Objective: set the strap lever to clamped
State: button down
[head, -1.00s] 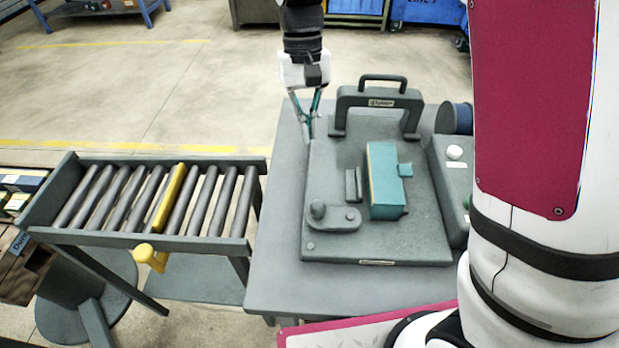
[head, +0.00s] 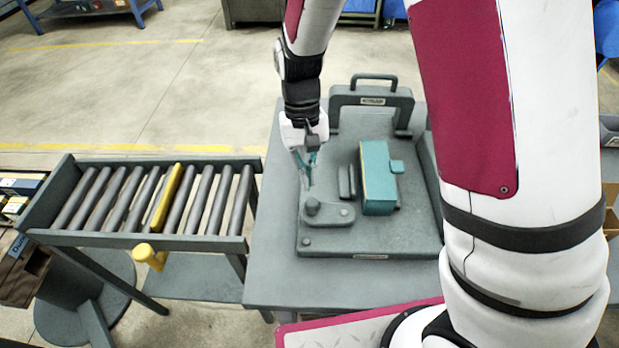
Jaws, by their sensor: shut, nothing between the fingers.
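A flat grey lever with rounded ends (head: 338,215), which looks like the strap lever, lies near the front left of the grey fixture plate (head: 405,240). Its upright round knob (head: 312,206) is at the left end and a small round boss is at the right end. A teal block (head: 377,178) stands on the plate to the right, with a small grey upright pad (head: 347,182) between it and my gripper. My gripper (head: 309,184) is shut and empty, pointing down just behind the knob. I cannot tell whether its tips touch the knob.
A grey arch with a handle (head: 372,101) stands at the back of the plate. A roller conveyor (head: 140,200) with one yellow roller is at the left. The table (head: 275,270) is bare in front and left of the plate. My arm covers the right side.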

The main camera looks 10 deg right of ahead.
jog(key=shift+s, duration=0.9)
jog(key=shift+s+a+n, duration=0.15)
jog(key=shift+s+n, duration=0.05)
jog(key=shift+n, duration=0.2)
